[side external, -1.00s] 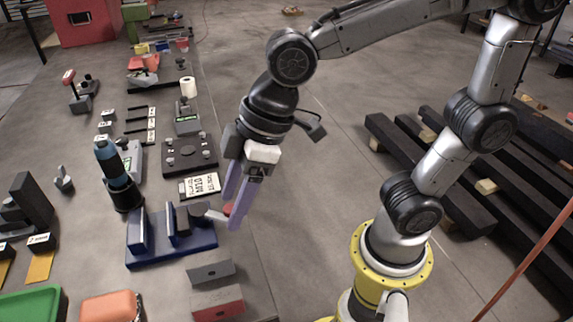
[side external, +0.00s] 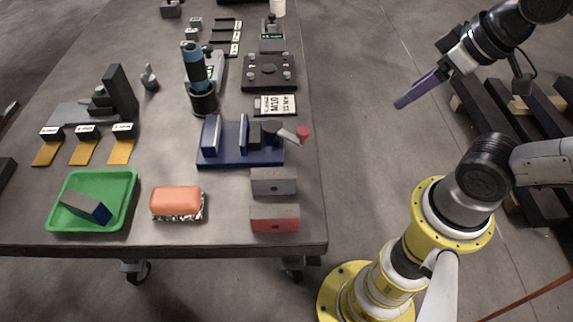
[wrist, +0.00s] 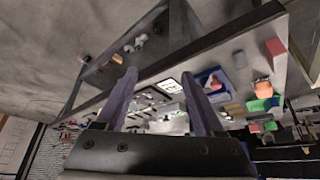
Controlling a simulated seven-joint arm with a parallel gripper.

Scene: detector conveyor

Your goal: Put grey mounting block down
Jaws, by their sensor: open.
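A grey block with a small hole (side external: 274,181), likely the mounting block, rests on the table near its right front edge. It sits behind a similar block with a red front (side external: 274,218). A second grey block with a blue end (side external: 85,208) lies tilted in the green tray (side external: 128,180). My gripper (side external: 402,102) is out past the table's right edge, over the floor, well apart from all the blocks. Its purple fingers are spread with nothing between them in the wrist view (wrist: 158,73).
A blue vise with a red-tipped handle (side external: 240,155) stands behind the grey block. An orange sponge-like piece (side external: 177,201) sits on foil left of it. A blue-and-black cylinder (side external: 200,80) stands upright farther back. Dark beams (side external: 520,150) lie on the floor at right.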

